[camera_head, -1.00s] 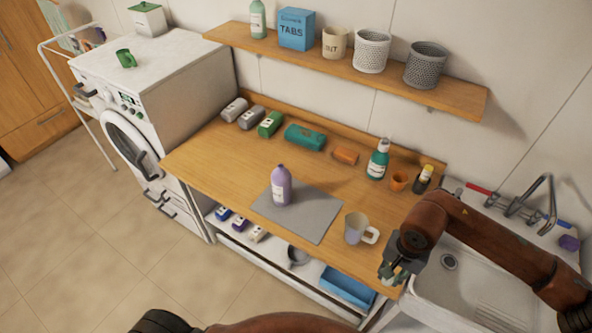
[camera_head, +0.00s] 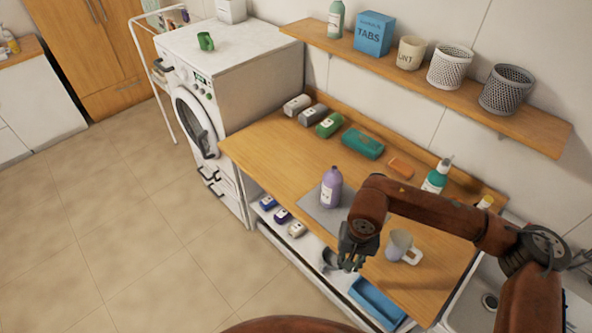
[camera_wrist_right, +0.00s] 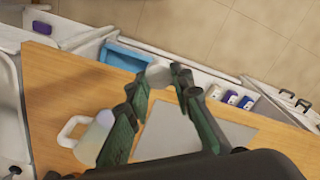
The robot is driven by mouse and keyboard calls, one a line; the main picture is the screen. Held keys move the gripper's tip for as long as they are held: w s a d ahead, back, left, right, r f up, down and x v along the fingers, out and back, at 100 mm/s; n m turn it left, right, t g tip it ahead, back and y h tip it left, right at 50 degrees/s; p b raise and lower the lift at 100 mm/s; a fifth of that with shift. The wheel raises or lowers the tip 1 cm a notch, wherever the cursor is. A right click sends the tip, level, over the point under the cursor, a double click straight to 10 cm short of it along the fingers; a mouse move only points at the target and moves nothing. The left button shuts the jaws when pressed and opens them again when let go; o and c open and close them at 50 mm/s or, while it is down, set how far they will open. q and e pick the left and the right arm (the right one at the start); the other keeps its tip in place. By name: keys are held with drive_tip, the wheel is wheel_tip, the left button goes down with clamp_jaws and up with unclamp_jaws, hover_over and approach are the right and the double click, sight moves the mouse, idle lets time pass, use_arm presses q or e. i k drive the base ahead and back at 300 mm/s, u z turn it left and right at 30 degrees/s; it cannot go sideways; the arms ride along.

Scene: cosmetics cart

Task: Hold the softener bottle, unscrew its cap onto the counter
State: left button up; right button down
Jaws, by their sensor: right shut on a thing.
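The lilac softener bottle (camera_head: 331,189) stands upright on the grey mat (camera_head: 311,217) on the wooden counter. Its top is too small to tell whether a cap is on it. My right gripper (camera_head: 352,262) is over the counter's front edge, in front of the bottle and left of the mug. In the wrist view my right gripper (camera_wrist_right: 162,82) has its fingertips close around a small pale thing (camera_wrist_right: 159,73), mostly hidden; I cannot tell whether it is the cap. The bottle is not in the wrist view. My left gripper is out of view.
A pale mug (camera_head: 398,246) stands right of my gripper. A blue bin (camera_head: 376,303) sits below the counter. The counter's left front is clear.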

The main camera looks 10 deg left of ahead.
sight(332, 179)
drive_tip(key=u, duration=1)
drive_tip(key=i, duration=1.75)
drive_tip(key=z, duration=1.1)
